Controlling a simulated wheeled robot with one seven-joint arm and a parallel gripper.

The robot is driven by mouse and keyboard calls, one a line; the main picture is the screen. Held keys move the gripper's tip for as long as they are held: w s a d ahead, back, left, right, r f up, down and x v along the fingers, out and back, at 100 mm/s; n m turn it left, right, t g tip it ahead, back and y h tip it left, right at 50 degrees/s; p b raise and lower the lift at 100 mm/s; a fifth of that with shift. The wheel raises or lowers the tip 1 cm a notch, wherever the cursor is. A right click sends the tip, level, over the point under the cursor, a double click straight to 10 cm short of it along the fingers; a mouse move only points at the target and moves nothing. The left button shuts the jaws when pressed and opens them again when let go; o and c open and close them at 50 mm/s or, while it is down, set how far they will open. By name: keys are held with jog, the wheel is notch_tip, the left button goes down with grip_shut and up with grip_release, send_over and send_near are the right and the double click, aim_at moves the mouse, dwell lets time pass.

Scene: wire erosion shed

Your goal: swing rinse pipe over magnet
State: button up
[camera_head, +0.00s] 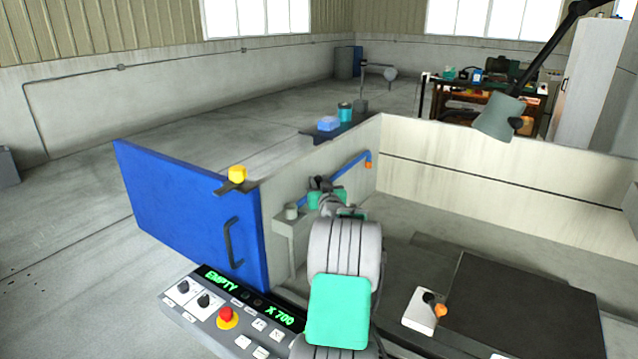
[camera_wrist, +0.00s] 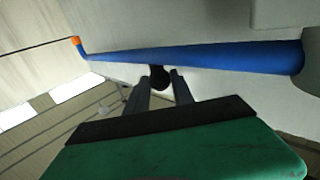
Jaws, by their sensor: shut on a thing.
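The rinse pipe (camera_head: 345,175) is a blue tube with an orange tip (camera_head: 368,164), along the pale wall inside the machine. In the wrist view the pipe (camera_wrist: 200,58) crosses the upper frame, its orange tip (camera_wrist: 75,40) at the left. My gripper (camera_head: 322,184) is at the pipe's near part. In the wrist view its fingers (camera_wrist: 160,80) are shut on a dark knob (camera_wrist: 158,76) just below the pipe. A dark flat plate (camera_head: 525,305) and a pale block with an orange knob (camera_head: 422,312) lie right of my arm; I cannot tell which is the magnet.
The control panel (camera_head: 232,310) is at front left. Pale walls (camera_head: 500,165) enclose the work area. A lamp (camera_head: 498,115) hangs at the upper right.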

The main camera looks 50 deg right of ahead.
grip_shut()
dwell(0.7)
